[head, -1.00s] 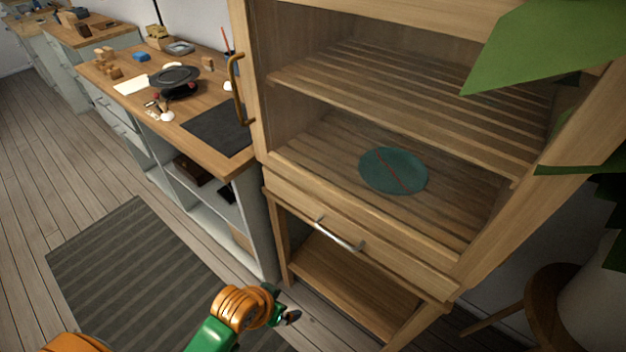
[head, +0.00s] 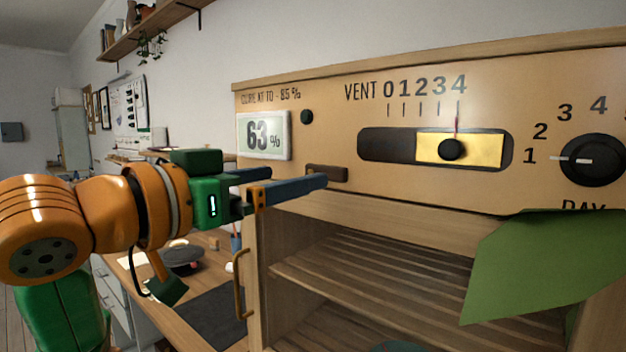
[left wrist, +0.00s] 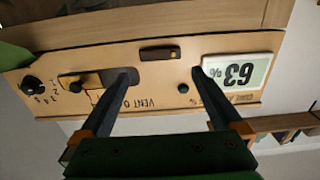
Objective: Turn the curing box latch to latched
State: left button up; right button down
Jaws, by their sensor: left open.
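The curing box (head: 400,195) fills the right of the head view, with a light wood control panel above slatted shelves. The latch, a small dark brown bar (head: 327,173), lies horizontal at the panel's lower edge. It also shows in the left wrist view (left wrist: 160,53), where the panel appears upside down. My left gripper (head: 298,178) is open and empty in front of the panel, its fingers pointing at it near the latch. In the left wrist view its fingertips (left wrist: 165,86) are spread, with the latch beyond the gap; I see no contact. My right gripper is not in view.
The panel carries a 63 % display (head: 264,136), a vent slider with a black knob (head: 451,149) and a day dial (head: 592,158). A curved handle (head: 239,284) stands at the box's left edge.

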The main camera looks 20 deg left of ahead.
aim_at(323, 171)
pick_arm(q)
jog(key=p+x, duration=0.2)
jog(key=x, duration=0.5)
jog(key=shift+w+f, duration=0.1)
jog(key=shift+f, duration=0.05)
jog(key=c, duration=1.1)
jog(key=shift+o, duration=0.2)
jog(key=shift+m, duration=0.3)
jog(key=shift+w+a+f+m+p, duration=0.1)
jog(key=shift+a+f+m+p, duration=0.25)
jog(key=shift+m+p, duration=1.9)
jog(key=shift+w+a+f+m+p, duration=0.1)
jog(key=shift+a+f+m+p, duration=0.55)
jog(key=shift+m, duration=2.85)
jog(key=shift+d+f+m+p, duration=0.1)
jog(key=shift+f+m+p, duration=0.1)
jog(key=shift+m+p, duration=2.15)
jog(key=shift+m+b, duration=0.4)
jog(key=shift+m, duration=0.3)
